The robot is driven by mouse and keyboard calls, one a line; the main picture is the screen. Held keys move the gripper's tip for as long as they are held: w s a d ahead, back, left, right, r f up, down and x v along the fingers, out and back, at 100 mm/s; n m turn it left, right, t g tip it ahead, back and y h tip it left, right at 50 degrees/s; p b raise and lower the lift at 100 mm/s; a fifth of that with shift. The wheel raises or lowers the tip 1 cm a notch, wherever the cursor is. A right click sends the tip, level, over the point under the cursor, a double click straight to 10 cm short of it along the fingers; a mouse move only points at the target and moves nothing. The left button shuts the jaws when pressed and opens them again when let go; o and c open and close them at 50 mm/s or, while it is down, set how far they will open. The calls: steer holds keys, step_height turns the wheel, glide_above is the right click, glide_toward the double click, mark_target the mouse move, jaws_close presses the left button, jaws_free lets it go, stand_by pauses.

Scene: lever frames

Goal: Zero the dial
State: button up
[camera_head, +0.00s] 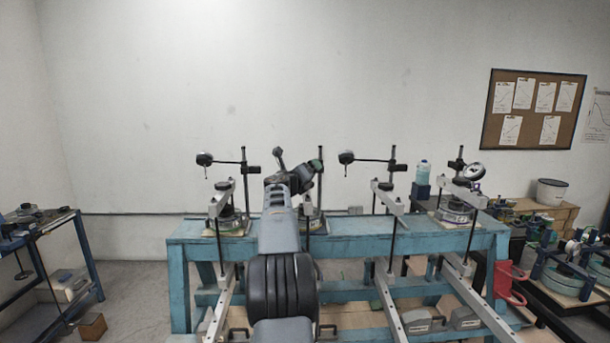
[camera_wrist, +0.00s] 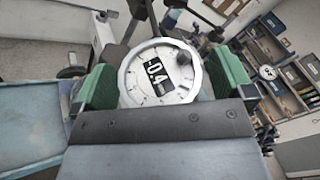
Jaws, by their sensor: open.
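A round dial gauge (camera_wrist: 150,92) with a silver rim and a pale face fills the middle of the wrist view. A dark window on its face reads "-0.4", with small marks beside it. My gripper (camera_wrist: 163,80) is open, with one green pad on each side of the dial. The pads look very close to its rim; whether they touch it cannot be told. In the head view my gripper (camera_head: 298,170) is above the blue bench, and my arm hides most of what stands there, including this dial's face.
The blue bench (camera_head: 350,242) carries several lever frames with posts and weights. Other dials stand at left (camera_head: 204,158), centre right (camera_head: 346,157) and far right (camera_head: 473,172). A bottle (camera_head: 423,172) stands towards the right. Side tables flank the bench.

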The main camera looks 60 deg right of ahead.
steer(key=shift+c, duration=0.4)
steer(key=c, duration=0.9)
steer(key=shift+o, duration=0.2)
steer(key=shift+w+f+m+g+h+b, duration=0.15)
steer(key=shift+f+m+g+h+b, duration=0.4)
steer(key=shift+b, duration=0.45)
steer(key=m+g, duration=0.1)
steer(key=m+g+h, duration=0.1)
steer(key=g, duration=0.1)
steer(key=shift+r+m, duration=0.25)
steer(key=shift+r, duration=0.1)
steer(key=shift+r+m+g+h, duration=0.15)
steer(key=shift+m+g+h, duration=0.1)
steer(key=shift+m+g, duration=0.8)
steer(key=o, duration=0.9)
steer(key=shift+o, duration=0.2)
steer(key=b+v, duration=0.5)
steer(key=v, duration=0.8)
steer(key=shift+a, duration=0.4)
